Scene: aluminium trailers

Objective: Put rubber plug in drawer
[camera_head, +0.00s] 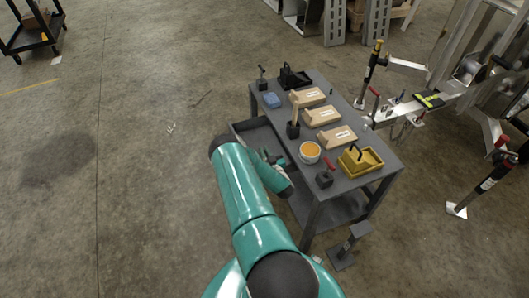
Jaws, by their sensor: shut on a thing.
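My gripper (275,159) is at the left side of the grey metal workbench (352,115), over the open drawer (255,130). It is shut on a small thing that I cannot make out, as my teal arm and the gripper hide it. The drawer is pulled out to the left from under the bench top. Its far part shows as a bare grey tray, and my arm covers its near part. I cannot pick out the rubber plug for sure.
Wooden blocks (337,136), a yellow bin (360,160), an orange-topped tub (310,152), a blue item (272,100) and black tools (324,179) crowd the bench top. A trailer frame (440,102) stands at the right.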

